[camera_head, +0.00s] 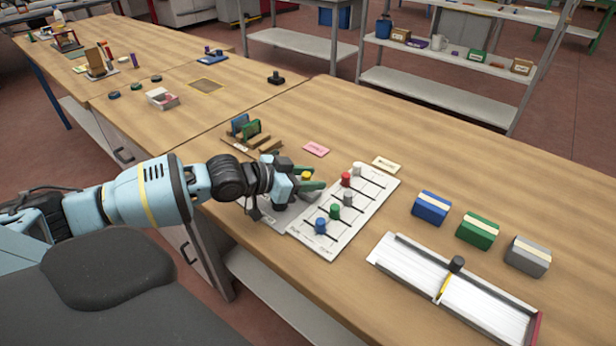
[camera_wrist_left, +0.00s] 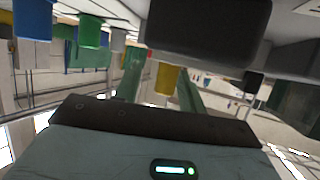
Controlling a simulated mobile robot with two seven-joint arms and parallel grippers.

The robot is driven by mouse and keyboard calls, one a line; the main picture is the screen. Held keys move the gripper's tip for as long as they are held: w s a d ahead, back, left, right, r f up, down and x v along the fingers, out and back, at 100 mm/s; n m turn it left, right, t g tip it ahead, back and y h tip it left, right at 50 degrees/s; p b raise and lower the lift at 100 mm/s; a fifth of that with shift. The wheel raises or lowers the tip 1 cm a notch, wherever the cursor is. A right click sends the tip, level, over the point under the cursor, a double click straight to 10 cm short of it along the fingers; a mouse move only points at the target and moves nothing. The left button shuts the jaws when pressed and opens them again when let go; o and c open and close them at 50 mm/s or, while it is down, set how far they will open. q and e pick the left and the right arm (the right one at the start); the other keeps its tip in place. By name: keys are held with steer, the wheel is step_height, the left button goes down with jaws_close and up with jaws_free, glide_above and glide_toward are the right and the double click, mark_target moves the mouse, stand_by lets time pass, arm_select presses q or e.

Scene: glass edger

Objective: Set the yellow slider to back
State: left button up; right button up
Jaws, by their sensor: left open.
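The yellow slider knob (camera_head: 306,177) is at the left part of a white slider board (camera_head: 352,232), partly hidden by my left gripper (camera_head: 310,178). The gripper is open, low over the board, with one green finger on each side of the yellow knob. In the left wrist view the yellow knob (camera_wrist_left: 165,78) shows between the two green fingers (camera_wrist_left: 160,92). I cannot tell whether they touch it. A blue knob (camera_head: 320,225), a green knob (camera_head: 335,211), a grey knob (camera_head: 347,198) and a red knob (camera_head: 346,180) stand on the board. My right gripper is not in view.
Blue (camera_head: 431,207), green (camera_head: 477,230) and grey (camera_head: 527,256) boxes stand on the right of the bench. A white tray with a black knob (camera_head: 457,264) lies in front of them. A wooden rack (camera_head: 252,137) is behind my gripper. The bench beyond the board is mostly clear.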

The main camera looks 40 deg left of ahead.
mark_target(303, 178)
arm_select(q)
steer(key=shift+a, duration=0.1)
steer(key=v, duration=0.5)
steer(key=shift+p+v, duration=0.55)
steer(key=shift+v, duration=0.4)
steer(key=shift+s+a+r, duration=0.15)
steer(key=shift+s, duration=0.2)
